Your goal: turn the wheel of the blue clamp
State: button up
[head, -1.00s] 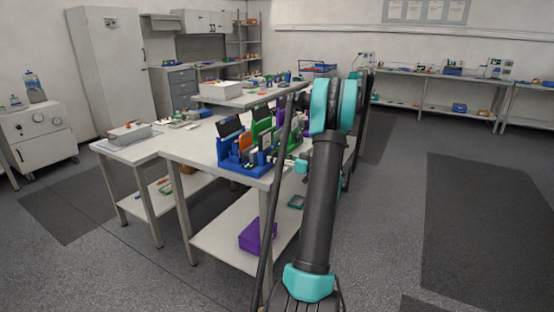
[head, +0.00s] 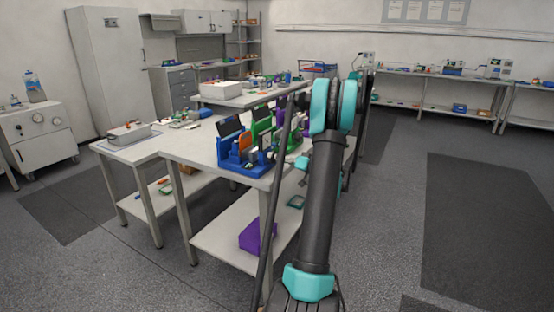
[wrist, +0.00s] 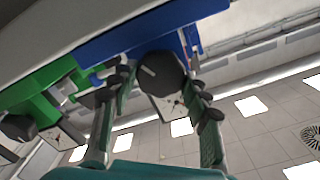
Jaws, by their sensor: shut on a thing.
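The blue clamp (head: 236,158) stands at the front corner of the near table in the head view. In the wrist view its blue body (wrist: 140,35) crosses the top. Its dark round wheel (wrist: 162,74) sits between the fingertips of my gripper (wrist: 157,80), which is shut on it, one finger at each side. In the head view my arm hides much of the wheel and gripper area.
A green clamp (head: 262,126) stands close behind the blue one; its green body (wrist: 50,85) and a dark knob (wrist: 18,127) show left of my fingers. A purple box (head: 257,236) lies on the lower shelf. Floor to the right is clear.

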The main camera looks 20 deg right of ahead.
dwell(0.3)
jog(key=o, duration=1.2)
jog(key=shift+c, duration=0.2)
jog(key=shift+d, duration=0.1)
jog(key=v, duration=1.2)
